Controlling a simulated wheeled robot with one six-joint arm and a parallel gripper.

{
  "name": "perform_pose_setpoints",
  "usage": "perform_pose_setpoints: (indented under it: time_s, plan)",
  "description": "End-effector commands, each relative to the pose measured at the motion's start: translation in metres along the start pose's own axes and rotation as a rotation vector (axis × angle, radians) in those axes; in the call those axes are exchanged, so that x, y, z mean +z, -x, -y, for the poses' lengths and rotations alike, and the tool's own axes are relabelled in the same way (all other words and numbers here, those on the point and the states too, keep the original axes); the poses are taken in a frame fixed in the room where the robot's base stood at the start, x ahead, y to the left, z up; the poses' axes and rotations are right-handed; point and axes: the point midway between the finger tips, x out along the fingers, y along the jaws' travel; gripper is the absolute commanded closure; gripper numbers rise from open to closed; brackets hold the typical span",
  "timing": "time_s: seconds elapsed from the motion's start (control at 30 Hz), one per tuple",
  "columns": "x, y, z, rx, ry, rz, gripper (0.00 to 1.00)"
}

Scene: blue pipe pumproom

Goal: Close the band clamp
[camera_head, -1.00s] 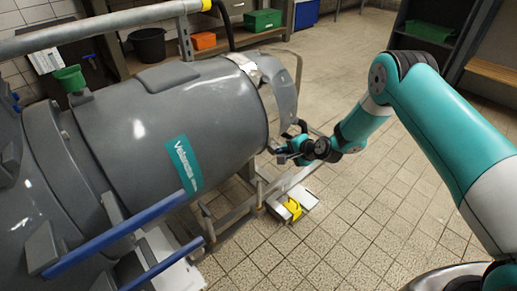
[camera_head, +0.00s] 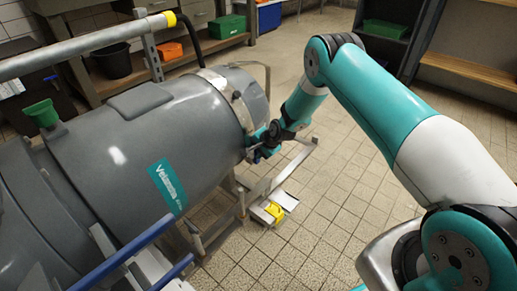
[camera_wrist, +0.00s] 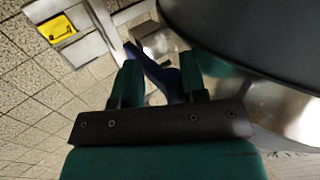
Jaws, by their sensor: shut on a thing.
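The band clamp (camera_head: 238,98) is a pale metal band around the right end of the big grey tank (camera_head: 140,140). Its upper part lies close against the tank; I cannot tell whether its ends meet. My gripper (camera_head: 257,154) is at the lower right of the tank's end, beside the band. In the wrist view my gripper (camera_wrist: 160,78) is shut on a blue handle (camera_wrist: 152,70), which sits between its dark green fingers. A shiny strip of the band (camera_wrist: 275,108) curves along the tank at the right of that view. My gripper hides part of the handle.
A metal frame (camera_head: 262,190) stands below the tank's end. A yellow item (camera_head: 274,211) sits on a pale base on the floor, also in the wrist view (camera_wrist: 57,29). Blue bars (camera_head: 130,255) run at the front left. The tiled floor at the right is open.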

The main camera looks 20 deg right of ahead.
Motion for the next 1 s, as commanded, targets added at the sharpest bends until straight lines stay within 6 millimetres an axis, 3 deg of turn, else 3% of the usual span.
perform_pose_setpoints:
  time_s: [0.53, 0.57, 1.0]
  plan:
    - [0.0038, -0.0068, 0.0005, -0.015, 0.004, 0.005, 1.0]
    - [0.0038, -0.0069, 0.0004, -0.015, 0.004, 0.005, 0.58]
    - [-0.003, -0.0044, -0.0015, -0.017, 0.001, 0.001, 0.58]
